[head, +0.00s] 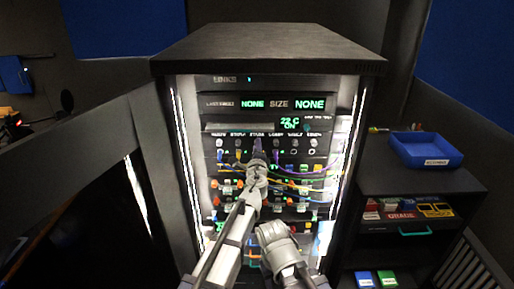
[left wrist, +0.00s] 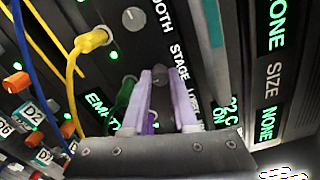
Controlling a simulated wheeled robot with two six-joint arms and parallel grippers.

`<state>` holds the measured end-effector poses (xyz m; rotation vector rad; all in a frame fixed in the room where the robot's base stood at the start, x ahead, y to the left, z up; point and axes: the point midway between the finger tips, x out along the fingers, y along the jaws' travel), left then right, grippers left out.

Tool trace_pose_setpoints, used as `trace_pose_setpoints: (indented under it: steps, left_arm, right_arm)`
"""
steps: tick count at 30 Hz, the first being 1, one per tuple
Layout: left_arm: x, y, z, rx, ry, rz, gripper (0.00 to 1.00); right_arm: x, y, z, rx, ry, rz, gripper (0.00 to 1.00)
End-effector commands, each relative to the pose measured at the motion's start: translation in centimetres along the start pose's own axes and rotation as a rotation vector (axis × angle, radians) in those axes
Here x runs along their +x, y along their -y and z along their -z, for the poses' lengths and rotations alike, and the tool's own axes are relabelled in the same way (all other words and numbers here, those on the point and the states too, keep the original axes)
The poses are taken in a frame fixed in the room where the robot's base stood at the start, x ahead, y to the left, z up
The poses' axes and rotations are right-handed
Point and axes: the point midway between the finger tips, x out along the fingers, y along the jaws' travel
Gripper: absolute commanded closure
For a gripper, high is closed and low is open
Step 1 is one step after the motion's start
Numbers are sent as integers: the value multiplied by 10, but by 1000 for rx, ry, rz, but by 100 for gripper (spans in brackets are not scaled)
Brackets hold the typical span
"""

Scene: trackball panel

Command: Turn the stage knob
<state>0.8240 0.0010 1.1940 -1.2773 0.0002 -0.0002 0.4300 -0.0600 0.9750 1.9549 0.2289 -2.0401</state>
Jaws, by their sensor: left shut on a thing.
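The stage knob (left wrist: 160,77) is a small dark grey knob beside the word STAGE in the left wrist view. My left gripper (left wrist: 162,85) has its pale lilac fingers on either side of the knob and is shut on it. In the head view my left gripper (head: 258,150) is against the upper row of knobs on the rack (head: 270,47), and it hides the stage knob there. The knob's pointer mark cannot be made out.
Another grey knob (left wrist: 133,18) sits close to the gripped one. A yellow cable (left wrist: 76,75) and a blue cable (left wrist: 25,50) hang near my left gripper. A blue tray (head: 426,149) stands on the dark side cabinet (head: 385,180) at the right.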

Motion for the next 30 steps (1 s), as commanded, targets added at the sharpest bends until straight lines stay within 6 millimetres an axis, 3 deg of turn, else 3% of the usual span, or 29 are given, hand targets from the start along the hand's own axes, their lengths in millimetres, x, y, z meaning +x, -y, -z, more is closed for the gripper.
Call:
trace_pose_setpoints:
  steps: [20, 21, 28, 30]
  left_arm:
    - [-1, -1, 0, -50, 1, -1, 100]
    - [-1, -1, 0, -50, 1, -1, 69]
    - [-1, 0, 0, -49, 1, 0, 44]
    - [0, 0, 0, -48, 0, 0, 44]
  right_arm:
    - [0, 0, 0, 0, 0, 0, 50]
    - [0, 0, 0, 0, 0, 0, 50]
    - [0, 0, 0, 0, 0, 0, 50]
    - [0, 0, 0, 0, 0, 0, 50]
